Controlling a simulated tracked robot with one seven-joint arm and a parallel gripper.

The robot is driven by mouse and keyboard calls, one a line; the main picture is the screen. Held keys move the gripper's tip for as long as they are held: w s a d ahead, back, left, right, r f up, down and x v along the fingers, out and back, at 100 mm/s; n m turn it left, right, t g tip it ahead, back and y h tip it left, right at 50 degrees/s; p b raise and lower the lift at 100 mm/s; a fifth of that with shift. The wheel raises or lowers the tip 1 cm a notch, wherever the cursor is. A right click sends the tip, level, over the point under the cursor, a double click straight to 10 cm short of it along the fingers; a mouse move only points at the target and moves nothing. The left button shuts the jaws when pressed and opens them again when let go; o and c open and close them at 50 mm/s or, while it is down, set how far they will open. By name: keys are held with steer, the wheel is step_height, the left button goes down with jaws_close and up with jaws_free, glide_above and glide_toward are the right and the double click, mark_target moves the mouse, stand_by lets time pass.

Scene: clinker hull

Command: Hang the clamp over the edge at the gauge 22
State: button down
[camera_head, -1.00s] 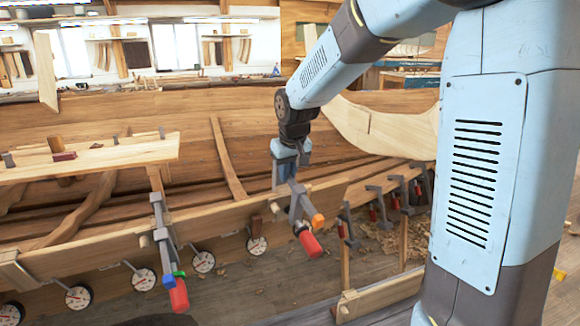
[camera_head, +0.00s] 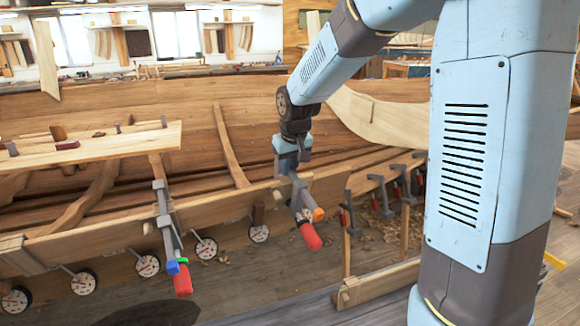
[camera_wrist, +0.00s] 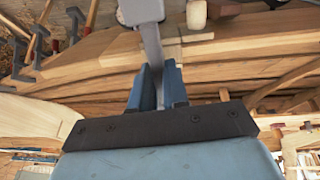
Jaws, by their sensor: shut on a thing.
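My gripper (camera_head: 287,170) is shut on a grey clamp (camera_head: 298,194) with an orange part and a red handle (camera_head: 311,236). The clamp is tilted, its handle hanging on the near side of the hull's top plank (camera_head: 225,207). In the wrist view the clamp's grey bar (camera_wrist: 152,45) runs out between my blue fingers (camera_wrist: 160,80) across the plank edge. I cannot tell whether the clamp touches the plank.
Another clamp (camera_head: 170,235) with blue and green parts and a red handle sits on the edge to the left. Several dark clamps (camera_head: 377,190) hang on a rail at the right. A board with small tools (camera_head: 90,150) lies across the hull.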

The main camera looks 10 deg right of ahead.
steer(key=shift+w+f, duration=0.15)
steer(key=shift+f, duration=0.2)
stand_by(0.7)
steer(key=shift+f, duration=0.1)
stand_by(0.4)
steer(key=c, duration=1.1)
jaws_free()
steer(key=shift+s, duration=0.2)
steer(key=v, duration=1.3)
steer(key=shift+r, duration=0.4)
steer(key=shift+s, duration=0.1)
